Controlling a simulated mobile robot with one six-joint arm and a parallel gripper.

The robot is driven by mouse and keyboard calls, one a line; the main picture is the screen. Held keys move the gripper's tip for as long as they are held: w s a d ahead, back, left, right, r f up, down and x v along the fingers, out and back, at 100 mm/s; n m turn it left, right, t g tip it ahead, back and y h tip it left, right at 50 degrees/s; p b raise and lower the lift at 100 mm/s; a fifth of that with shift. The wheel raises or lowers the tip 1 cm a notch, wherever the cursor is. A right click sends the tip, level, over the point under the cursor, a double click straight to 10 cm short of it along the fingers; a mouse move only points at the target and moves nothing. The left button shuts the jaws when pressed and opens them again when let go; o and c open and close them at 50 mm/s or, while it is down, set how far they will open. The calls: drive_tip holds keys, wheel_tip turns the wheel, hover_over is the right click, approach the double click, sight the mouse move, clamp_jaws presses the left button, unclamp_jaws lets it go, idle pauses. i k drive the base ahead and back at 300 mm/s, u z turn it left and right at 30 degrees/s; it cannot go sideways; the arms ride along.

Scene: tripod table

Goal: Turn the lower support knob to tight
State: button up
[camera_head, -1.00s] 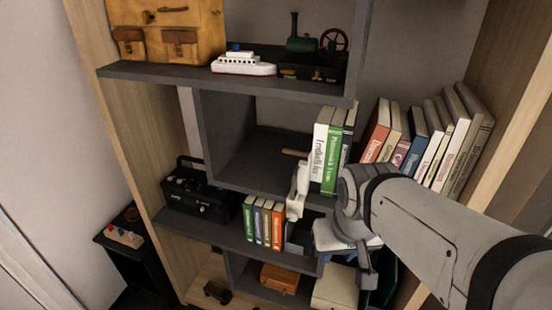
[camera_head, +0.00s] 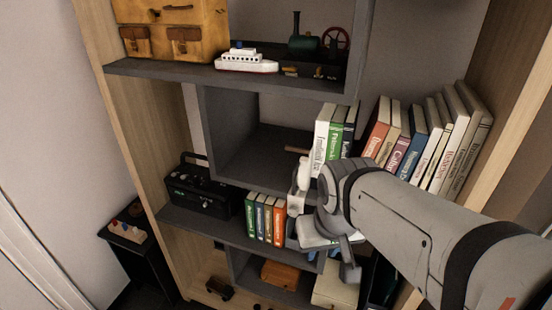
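No support knob and no tripod can be made out in the head view. My arm reaches in from the lower right, and its end with my gripper (camera_head: 302,188) is in front of the middle of a bookshelf. My grey wrist and white end parts overlap the books and the shelf edge. The fingertips are not clear, so I cannot tell whether they are open or shut, or whether they touch anything.
The bookshelf (camera_head: 235,230) holds upright books (camera_head: 430,140), a black radio-like box (camera_head: 200,190), a toy ship (camera_head: 246,62), a steam engine model (camera_head: 318,50) and a yellow case (camera_head: 180,20). A dark side stand (camera_head: 130,260) carries small coloured items (camera_head: 127,231). Bare wall shows at left.

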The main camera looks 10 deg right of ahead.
sight(292, 212)
drive_tip(key=z, duration=0.15)
drive_tip(key=k, duration=0.8)
drive_tip(key=z, duration=0.7)
drive_tip(key=i, duration=0.5)
drive_tip(key=u, duration=0.05)
